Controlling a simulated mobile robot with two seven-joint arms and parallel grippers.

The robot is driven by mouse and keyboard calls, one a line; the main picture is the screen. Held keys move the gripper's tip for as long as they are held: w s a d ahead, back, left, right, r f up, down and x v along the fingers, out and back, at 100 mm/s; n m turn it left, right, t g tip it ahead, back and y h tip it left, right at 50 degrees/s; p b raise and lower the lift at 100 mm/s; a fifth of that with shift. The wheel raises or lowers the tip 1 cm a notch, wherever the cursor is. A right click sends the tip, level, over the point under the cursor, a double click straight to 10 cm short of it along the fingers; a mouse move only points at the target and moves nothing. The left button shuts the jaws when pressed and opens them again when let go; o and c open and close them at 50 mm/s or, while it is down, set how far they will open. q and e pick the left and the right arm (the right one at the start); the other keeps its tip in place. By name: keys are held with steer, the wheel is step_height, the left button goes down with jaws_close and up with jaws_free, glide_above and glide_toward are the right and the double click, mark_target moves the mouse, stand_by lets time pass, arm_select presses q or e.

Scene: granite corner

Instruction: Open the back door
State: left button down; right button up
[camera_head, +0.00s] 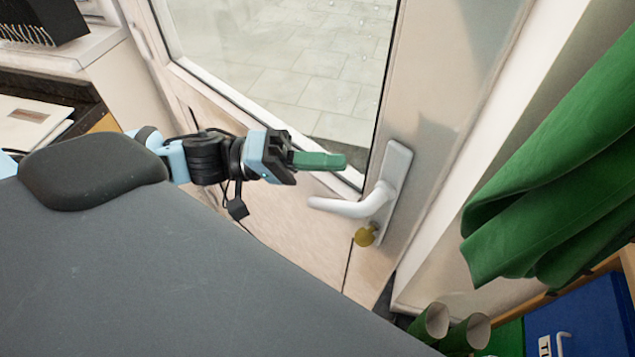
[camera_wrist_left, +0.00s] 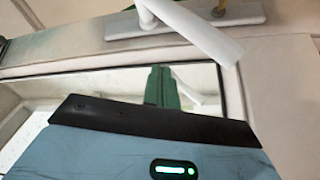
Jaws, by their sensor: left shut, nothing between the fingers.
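The back door (camera_head: 420,110) is pale with a large glass pane (camera_head: 290,60) and looks shut against its frame. Its white lever handle (camera_head: 352,206) sits on a white plate at the door's right edge, with a brass key or knob (camera_head: 365,236) below. The handle also shows at the top of the left wrist view (camera_wrist_left: 190,28). My left gripper (camera_head: 335,161), with green fingers, is shut and empty in front of the glass. It appears above and left of the handle, apart from it. Its green fingers show in the left wrist view (camera_wrist_left: 160,88). My right gripper is not in view.
A green cloth (camera_head: 560,170) hangs right of the door. Below it are green tubes (camera_head: 432,322) and a blue box or folder (camera_head: 585,315). A shelf with papers (camera_head: 28,122) and a black box (camera_head: 40,22) stand at the left. Paving shows beyond the glass.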

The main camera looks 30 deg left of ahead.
mark_target(316, 199)
arm_select(q)
steer(key=shift+s+d+f+p, duration=0.15)
steer(key=shift+s+f+p, duration=0.1)
steer(key=shift+s, duration=0.35)
steer(key=shift+s+d+f+p, duration=0.1)
steer(key=shift+s+f, duration=0.15)
steer(key=shift+s, duration=0.35)
steer(key=shift+s+d+f+p, duration=0.15)
steer(key=shift+s+f+p, duration=0.1)
steer(key=shift+s, duration=0.35)
steer(key=shift+s, duration=0.15)
